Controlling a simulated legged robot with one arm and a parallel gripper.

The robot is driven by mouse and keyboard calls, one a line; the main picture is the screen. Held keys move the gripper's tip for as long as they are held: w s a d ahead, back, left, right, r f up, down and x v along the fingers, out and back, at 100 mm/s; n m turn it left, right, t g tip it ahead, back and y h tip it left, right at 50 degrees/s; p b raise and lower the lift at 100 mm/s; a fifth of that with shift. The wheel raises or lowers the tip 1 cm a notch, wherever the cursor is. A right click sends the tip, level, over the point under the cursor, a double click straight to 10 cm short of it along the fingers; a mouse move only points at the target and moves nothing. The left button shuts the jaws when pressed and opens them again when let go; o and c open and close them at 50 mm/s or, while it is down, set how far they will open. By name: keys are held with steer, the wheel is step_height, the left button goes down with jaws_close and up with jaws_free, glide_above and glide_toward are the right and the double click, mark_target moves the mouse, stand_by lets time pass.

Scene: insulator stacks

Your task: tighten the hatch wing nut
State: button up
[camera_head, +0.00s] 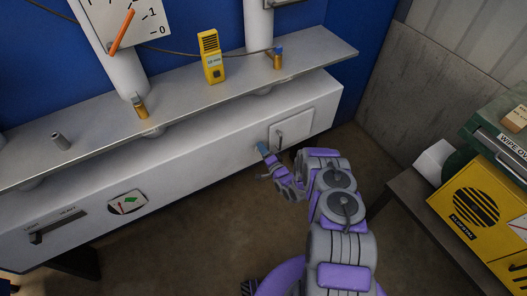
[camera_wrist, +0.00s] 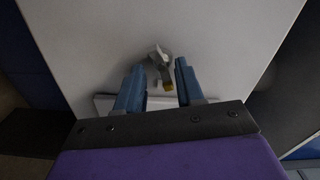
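The hatch (camera_head: 296,122) is a pale square panel on the right end of the long white cabinet front. A small grey wing nut (camera_head: 280,134) shows on it. In the wrist view the wing nut (camera_wrist: 159,57) is grey with a yellowish part below it, against a pale surface. My gripper (camera_head: 263,152) is just left of and below the hatch in the head view. In the wrist view my gripper (camera_wrist: 160,68) has its two blue fingers apart, one on each side of the nut, with visible gaps. Whether the nut lies between the fingers in depth I cannot tell.
Above the hatch, a grey shelf (camera_head: 180,92) holds a yellow meter (camera_head: 211,58) and small brass fittings (camera_head: 141,106). A dark side table (camera_head: 412,200) with a yellow box (camera_head: 478,212) stands at right. The floor (camera_head: 160,240) below the cabinet looks clear.

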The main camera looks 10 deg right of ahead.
steer(key=shift+s, duration=0.1)
steer(key=p+v, duration=0.4)
steer(key=v, duration=1.3)
